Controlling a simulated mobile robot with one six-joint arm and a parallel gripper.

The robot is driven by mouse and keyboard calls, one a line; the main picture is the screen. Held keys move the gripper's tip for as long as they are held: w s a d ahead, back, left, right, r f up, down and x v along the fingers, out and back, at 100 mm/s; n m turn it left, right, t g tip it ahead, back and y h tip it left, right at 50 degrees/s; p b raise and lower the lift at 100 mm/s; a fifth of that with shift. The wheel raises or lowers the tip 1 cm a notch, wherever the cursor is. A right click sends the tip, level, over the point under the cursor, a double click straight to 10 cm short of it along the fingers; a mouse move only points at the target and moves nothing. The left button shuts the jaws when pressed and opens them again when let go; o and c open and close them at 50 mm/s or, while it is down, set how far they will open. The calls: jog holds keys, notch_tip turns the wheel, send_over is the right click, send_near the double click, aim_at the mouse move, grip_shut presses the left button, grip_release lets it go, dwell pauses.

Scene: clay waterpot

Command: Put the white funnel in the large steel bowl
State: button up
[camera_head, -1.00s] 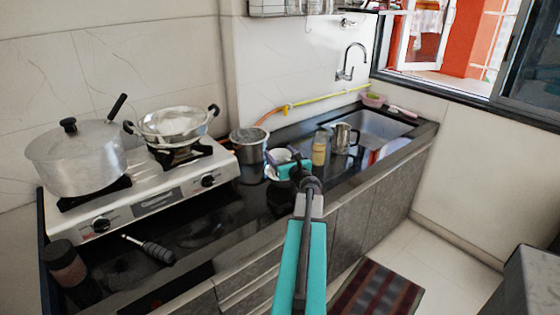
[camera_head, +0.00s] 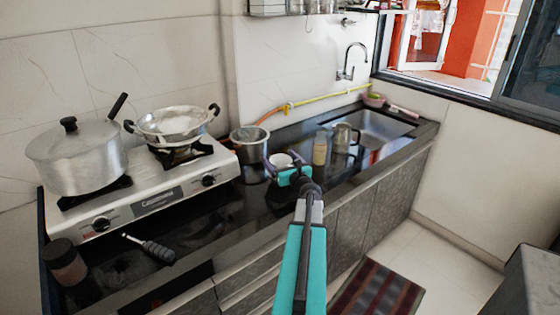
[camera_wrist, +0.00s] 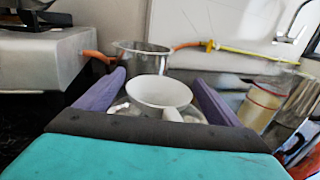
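The white funnel (camera_wrist: 160,92), a round cup-like piece with a small stub on its near side, shows between my purple fingers in the wrist view. It also shows in the head view (camera_head: 281,159) on the dark counter. My gripper (camera_head: 283,163) is open; in the wrist view its fingers (camera_wrist: 158,80) stand either side of the funnel with gaps. A shiny rim shows under the funnel; I cannot tell what it belongs to. A deep steel bowl (camera_head: 249,146) stands just beyond, beside the stove; it also shows in the wrist view (camera_wrist: 141,60).
A two-handled steel pan (camera_head: 174,124) and a lidded pot (camera_head: 77,158) sit on the stove (camera_head: 152,199). A jar (camera_head: 320,149) and a steel mug (camera_head: 343,138) stand right of the funnel, near the sink (camera_head: 380,128). A yellow-orange hose (camera_head: 320,98) runs behind.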

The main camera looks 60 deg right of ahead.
jog(key=shift+r, duration=0.2)
jog(key=b+v, duration=0.1)
jog(key=v, duration=1.1)
dwell(0.3)
jog(key=shift+f, duration=0.1)
dwell(0.8)
